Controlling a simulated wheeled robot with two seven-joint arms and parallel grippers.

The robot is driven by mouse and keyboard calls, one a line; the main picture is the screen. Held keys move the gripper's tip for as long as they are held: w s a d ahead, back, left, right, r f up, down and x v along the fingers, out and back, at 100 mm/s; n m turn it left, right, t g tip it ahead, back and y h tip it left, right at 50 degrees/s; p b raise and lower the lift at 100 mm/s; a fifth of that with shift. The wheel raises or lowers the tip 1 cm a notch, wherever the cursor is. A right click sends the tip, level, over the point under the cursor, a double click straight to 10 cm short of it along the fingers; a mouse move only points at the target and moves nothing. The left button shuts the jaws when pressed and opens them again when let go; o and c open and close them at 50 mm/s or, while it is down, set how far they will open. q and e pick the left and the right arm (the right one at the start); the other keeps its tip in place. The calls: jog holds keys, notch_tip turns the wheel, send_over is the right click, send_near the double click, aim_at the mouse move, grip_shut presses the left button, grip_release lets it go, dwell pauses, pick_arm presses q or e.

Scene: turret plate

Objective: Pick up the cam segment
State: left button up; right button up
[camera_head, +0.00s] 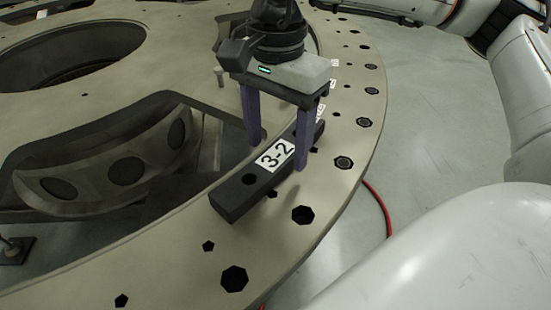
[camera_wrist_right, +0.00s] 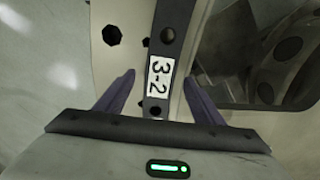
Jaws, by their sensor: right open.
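The cam segment is a dark bar (camera_head: 235,195) with a white "3-2" label and round holes. It lies on the pale turret plate (camera_head: 185,265) near the plate's outer edge. My right gripper (camera_head: 278,155) is open above it, with one purple finger on each side of the bar near the label. In the right wrist view the bar (camera_wrist_right: 170,55) runs between the two fingers (camera_wrist_right: 157,90), with a gap on both sides. Whether the fingertips touch the plate is unclear. My left gripper is not in view.
A large opening with a curved dark part (camera_head: 120,170) lies left of the bar. Several holes dot the plate's rim. A red cable (camera_head: 378,205) lies on the floor beyond the edge. More labelled parts stand partly hidden behind my gripper.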

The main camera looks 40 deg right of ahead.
jog(key=shift+f, duration=0.7)
jog(key=c, duration=1.4)
jog(key=shift+r, duration=0.1)
